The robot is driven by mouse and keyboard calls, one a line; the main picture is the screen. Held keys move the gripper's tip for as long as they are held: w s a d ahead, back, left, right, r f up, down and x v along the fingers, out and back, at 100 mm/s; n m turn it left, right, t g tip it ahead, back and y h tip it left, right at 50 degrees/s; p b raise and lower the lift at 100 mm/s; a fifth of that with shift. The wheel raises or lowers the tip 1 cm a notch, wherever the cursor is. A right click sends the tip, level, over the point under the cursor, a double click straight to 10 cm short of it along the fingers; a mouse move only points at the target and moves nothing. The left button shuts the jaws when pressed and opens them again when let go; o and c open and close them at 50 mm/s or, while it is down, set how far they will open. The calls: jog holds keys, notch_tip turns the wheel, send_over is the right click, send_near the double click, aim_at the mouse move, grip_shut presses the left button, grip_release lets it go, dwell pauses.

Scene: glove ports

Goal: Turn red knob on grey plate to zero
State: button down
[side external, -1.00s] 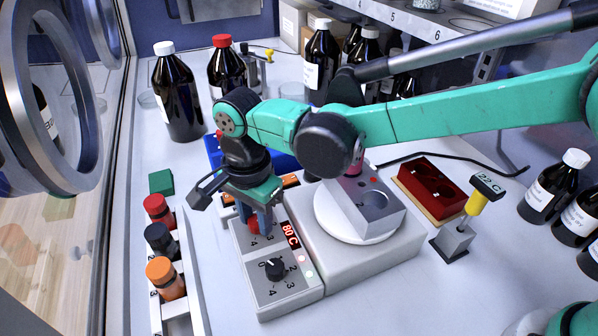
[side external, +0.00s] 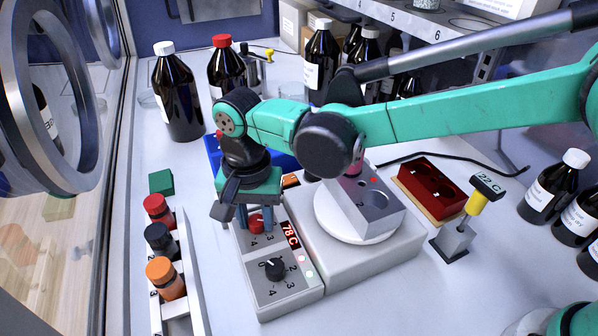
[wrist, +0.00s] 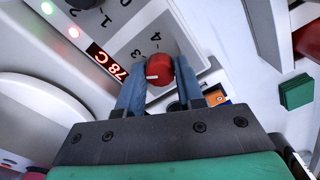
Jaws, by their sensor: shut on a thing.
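The red knob (side external: 257,222) sits on the grey control plate (side external: 246,262) of the hotplate, with dial numbers printed around it. In the wrist view the red knob (wrist: 159,70) lies between the two blue fingers, and its white pointer mark faces left of the picture. My gripper (wrist: 158,82) is shut on the knob from above; it also shows in the side view (side external: 256,215). The display (side external: 290,235) reads 78 C. The zero mark by the red knob cannot be made out clearly.
A black knob (side external: 275,268) sits nearer on the same plate. The white round hotplate top (side external: 335,222) holds a metal block (side external: 372,208). A rack of capped vials (side external: 178,300) stands to the left. A green block (side external: 161,182) and brown bottles (side external: 178,95) stand behind.

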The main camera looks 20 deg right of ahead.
jog(key=n, duration=1.5)
jog(key=shift+n, duration=0.3)
jog(key=n, duration=0.3)
jog(key=shift+n, duration=0.3)
jog(key=n, duration=0.3)
jog(key=shift+n, duration=0.3)
jog(key=n, duration=0.3)
jog(key=shift+n, duration=2.1)
jog(key=c, duration=0.5)
grip_release()
jog(key=shift+c, duration=0.2)
